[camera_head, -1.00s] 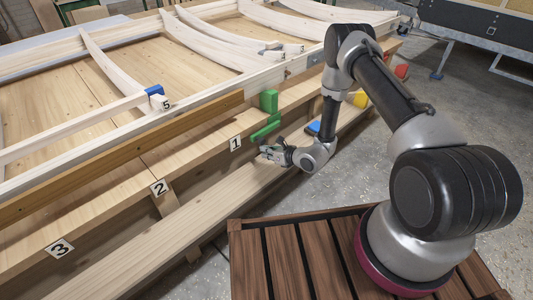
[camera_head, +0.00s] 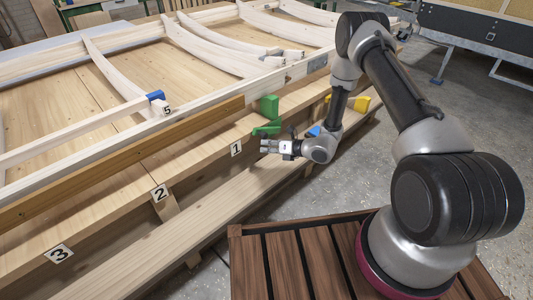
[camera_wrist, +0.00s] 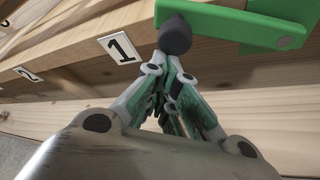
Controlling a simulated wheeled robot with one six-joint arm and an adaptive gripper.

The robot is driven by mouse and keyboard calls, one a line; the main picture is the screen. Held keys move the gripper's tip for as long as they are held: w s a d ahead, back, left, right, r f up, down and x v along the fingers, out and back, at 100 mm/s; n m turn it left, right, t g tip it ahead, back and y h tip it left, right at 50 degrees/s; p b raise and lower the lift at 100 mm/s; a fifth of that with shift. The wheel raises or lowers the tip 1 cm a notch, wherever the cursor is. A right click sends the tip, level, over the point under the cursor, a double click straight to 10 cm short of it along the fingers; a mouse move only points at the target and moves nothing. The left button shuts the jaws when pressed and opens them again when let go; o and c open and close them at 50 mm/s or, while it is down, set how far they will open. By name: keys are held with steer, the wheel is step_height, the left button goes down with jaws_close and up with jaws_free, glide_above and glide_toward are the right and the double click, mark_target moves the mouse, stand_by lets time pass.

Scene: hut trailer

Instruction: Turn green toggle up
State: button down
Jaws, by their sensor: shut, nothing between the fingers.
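The green toggle (camera_head: 267,129) sits on the side of the wooden frame, right of the label 1. Its lever looks close to level in the head view. In the wrist view the green lever (camera_wrist: 225,22) crosses the top, with a block at its right end. My gripper (camera_head: 265,146) is shut and empty, just below the lever in the head view.
A blue piece (camera_head: 314,131) and a yellow piece (camera_head: 361,103) lie right, close to my arm. A wooden beam (camera_head: 190,220) runs below my gripper. The label 1 (camera_wrist: 119,47) is left of the fingertips.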

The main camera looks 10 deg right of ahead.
steer(key=w+d+r+m+y, duration=0.5)
steer(key=w+d+r+m, duration=0.1)
steer(key=d+r+m, duration=0.2)
steer(key=shift+d+r+m, duration=0.25)
steer(key=shift+r+m, duration=0.35)
steer(key=shift+r, duration=0.65)
steer(key=shift+w+d, duration=0.1)
steer(key=shift+w, duration=0.05)
